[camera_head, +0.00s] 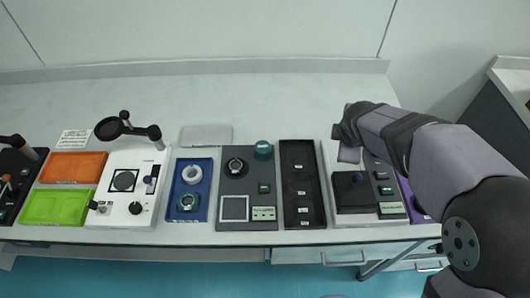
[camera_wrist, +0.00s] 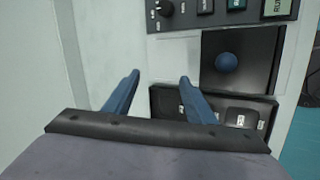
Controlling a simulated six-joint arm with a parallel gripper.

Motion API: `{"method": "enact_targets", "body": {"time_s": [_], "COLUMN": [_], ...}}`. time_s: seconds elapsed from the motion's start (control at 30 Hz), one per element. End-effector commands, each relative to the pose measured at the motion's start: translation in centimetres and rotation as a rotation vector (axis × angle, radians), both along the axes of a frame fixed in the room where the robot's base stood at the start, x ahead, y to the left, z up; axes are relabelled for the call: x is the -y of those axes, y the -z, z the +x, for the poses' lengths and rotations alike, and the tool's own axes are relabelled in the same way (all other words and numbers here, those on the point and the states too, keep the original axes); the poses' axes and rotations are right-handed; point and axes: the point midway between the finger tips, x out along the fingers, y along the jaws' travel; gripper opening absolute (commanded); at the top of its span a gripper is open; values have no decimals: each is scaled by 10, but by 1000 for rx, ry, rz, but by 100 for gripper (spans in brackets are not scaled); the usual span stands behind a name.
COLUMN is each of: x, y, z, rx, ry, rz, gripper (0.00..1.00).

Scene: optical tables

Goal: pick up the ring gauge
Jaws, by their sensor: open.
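A blue tray (camera_head: 176,211) in the head view holds a white ring (camera_head: 192,174) at its back and a teal-and-grey ring (camera_head: 188,202) at its front. Either could be the ring gauge; I cannot tell which at this size. My gripper (camera_head: 348,152) is well to the right of that tray, above the back of a white-and-dark instrument. In the wrist view my gripper (camera_wrist: 158,76) is open, with two blue fingers apart and nothing between them. Neither ring shows in the wrist view.
A dark compartment tray (camera_head: 302,222) and a grey instrument panel (camera_head: 235,190) lie between my gripper and the blue tray. A white instrument with an upright black disc (camera_head: 108,128) stands left of it. A blue knob (camera_wrist: 226,63) shows in the wrist view. The table's back strip is mostly clear.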

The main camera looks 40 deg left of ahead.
Motion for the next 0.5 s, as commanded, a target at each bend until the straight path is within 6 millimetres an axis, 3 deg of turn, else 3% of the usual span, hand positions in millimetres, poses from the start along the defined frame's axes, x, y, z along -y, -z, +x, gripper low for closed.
{"method": "enact_targets", "body": {"time_s": [0.03, 0.2, 0.33, 0.5], "x": [-29, -102, -142, -172], "y": [6, 23, 35, 44], "z": [-14, -61, -96, -127], "rx": [35, 176, 276, 367], "ry": [-168, -700, -1019, -1279], "rz": [-76, -332, -488, -621], "gripper": [51, 51, 51, 51]}}
